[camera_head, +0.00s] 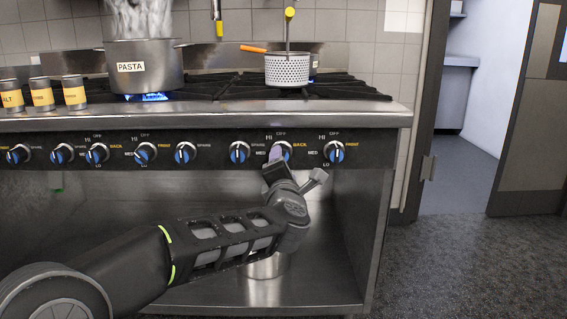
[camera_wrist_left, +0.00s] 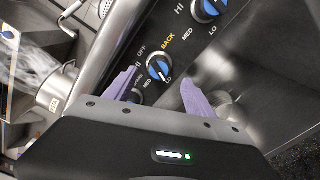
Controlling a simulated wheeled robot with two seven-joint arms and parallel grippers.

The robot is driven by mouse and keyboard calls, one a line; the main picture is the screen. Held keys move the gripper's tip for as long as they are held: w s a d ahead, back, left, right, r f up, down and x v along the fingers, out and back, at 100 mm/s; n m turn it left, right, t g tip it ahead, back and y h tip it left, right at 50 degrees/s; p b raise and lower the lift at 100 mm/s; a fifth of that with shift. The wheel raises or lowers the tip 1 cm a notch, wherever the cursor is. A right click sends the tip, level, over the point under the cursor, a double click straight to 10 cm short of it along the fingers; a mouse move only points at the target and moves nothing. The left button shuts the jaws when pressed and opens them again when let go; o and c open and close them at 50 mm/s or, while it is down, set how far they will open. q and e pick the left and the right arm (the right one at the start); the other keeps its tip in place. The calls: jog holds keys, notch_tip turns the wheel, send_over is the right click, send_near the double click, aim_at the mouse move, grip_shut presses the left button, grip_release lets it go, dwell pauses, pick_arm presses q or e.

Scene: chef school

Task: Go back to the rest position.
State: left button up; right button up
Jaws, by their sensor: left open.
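My left gripper (camera_head: 290,168) is at the stove's control panel, in front of a blue-and-silver knob (camera_head: 284,146) marked BACK, which it partly hides in the head view. In the left wrist view, my left gripper (camera_wrist_left: 158,90) has its two purple fingers spread apart. The same knob (camera_wrist_left: 158,68) shows beyond and between them, with no finger seen closed on it. I cannot tell whether a finger touches the panel. My left arm reaches in from the lower left. My right gripper is in neither view.
A steaming pot marked PASTA (camera_head: 150,68) stands over a blue flame. A perforated strainer (camera_head: 287,70) with an orange handle sits on the right grates. Labelled tins (camera_head: 42,94) stand at left. A metal pot (camera_head: 266,266) is on the lower shelf. Floor (camera_head: 470,260) is clear at right.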

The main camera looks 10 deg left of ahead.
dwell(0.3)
